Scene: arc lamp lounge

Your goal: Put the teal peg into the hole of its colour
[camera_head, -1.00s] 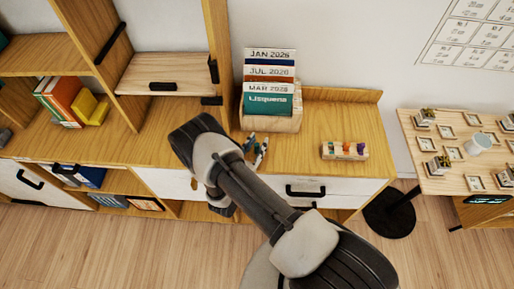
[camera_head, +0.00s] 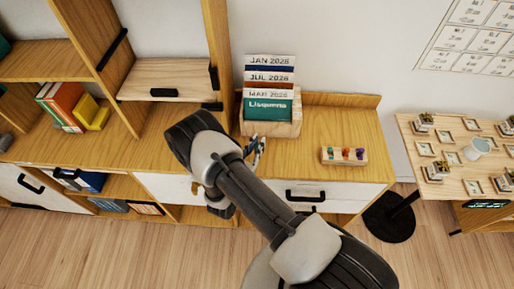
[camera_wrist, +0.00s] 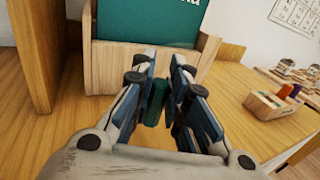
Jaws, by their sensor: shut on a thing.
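The teal peg (camera_wrist: 155,102) stands roughly upright between the fingers of my gripper (camera_wrist: 163,88) in the wrist view. The fingers are shut on it, and they hide part of its sides. In the head view my gripper (camera_head: 257,150) is over the wooden cabinet top, in front of the calendar box; the peg cannot be made out there. A small pale wooden block (camera_head: 344,160) lies to the right, with a teal spot, an orange peg and a purple peg along it. The block also shows at the right of the wrist view (camera_wrist: 268,108). Its teal hole is too small to tell.
A wooden box (camera_head: 272,128) with calendar cards and a teal book stands just behind my gripper. A tall shelf panel (camera_head: 219,60) rises at its left. The cabinet top (camera_head: 320,125) is clear between the box and the block. A side table (camera_head: 440,182) stands farther right.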

